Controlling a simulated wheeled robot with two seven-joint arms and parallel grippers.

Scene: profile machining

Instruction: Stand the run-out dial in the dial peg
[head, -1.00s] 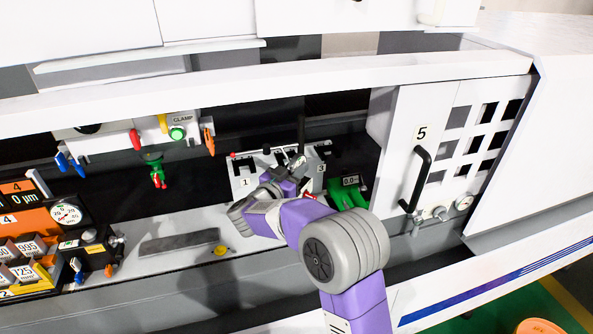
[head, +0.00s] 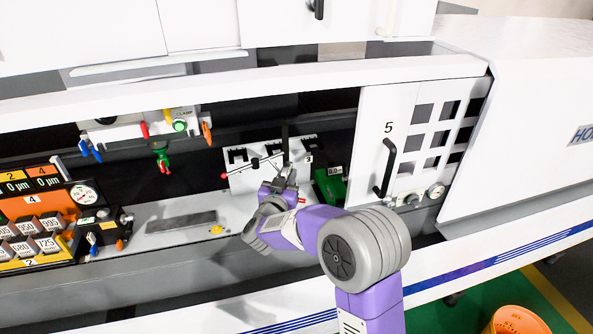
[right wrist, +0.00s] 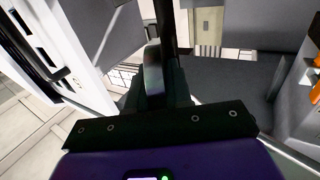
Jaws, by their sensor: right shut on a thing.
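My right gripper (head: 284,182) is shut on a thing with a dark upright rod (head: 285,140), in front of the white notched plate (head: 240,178). In the right wrist view the held thing (right wrist: 154,72) shows as a narrow, round-edged grey shape, with a dark rod above it. I take it to be the run-out dial, but its face is turned away. I cannot make out the dial peg; the gripper hides part of the plate. A white round gauge (head: 85,193) sits at the left. My left gripper is not in view.
A green block with a small display (head: 329,186) stands right of my gripper. Door 5 (head: 390,105) with a black handle is further right. A flat grey bar (head: 181,222) and a yellow knob (head: 216,230) lie on the ledge. Colored levers hang at upper left.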

